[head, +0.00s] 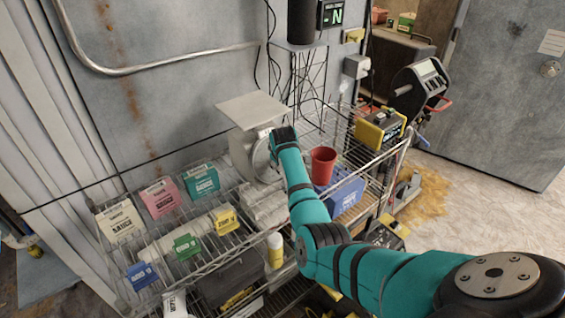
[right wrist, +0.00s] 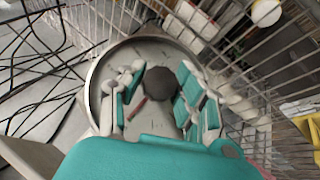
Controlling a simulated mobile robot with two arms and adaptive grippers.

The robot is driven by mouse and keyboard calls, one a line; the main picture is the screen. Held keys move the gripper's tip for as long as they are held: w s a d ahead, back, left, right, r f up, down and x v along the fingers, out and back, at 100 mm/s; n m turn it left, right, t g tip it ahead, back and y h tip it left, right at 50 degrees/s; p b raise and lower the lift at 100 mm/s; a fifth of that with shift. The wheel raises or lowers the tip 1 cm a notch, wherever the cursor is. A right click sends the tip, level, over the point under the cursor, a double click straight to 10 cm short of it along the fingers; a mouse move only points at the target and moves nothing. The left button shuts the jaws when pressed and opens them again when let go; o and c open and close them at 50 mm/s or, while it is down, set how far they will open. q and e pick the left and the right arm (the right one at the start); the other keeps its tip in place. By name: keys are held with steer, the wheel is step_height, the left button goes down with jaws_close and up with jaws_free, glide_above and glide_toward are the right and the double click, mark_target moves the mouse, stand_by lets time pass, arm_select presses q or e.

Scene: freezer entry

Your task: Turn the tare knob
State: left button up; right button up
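A scale with a flat square pan (head: 252,108) and a round dial (head: 262,158) stands on the wire rack in the head view. The dial face fills the middle of the right wrist view (right wrist: 150,52). A round dark knob (right wrist: 158,81) is at the dial's middle. My right gripper (right wrist: 160,73) is open, one finger on each side of the knob; I cannot tell whether either touches it. In the head view my right gripper (head: 280,139) is in front of the dial and hides part of it. My left gripper is not in view.
A red cup (head: 323,165) and a blue bin (head: 343,190) stand right of my right arm. Sauce boxes (head: 201,181) and cartons (head: 188,246) fill the rack's left side. A yellow device (head: 380,127) is at the rack's right end. The wall is close behind.

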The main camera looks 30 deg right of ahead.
steer(key=o, duration=0.3)
steer(key=shift+o, duration=0.2)
steer(key=v, duration=1.2)
steer(key=shift+f, duration=0.15)
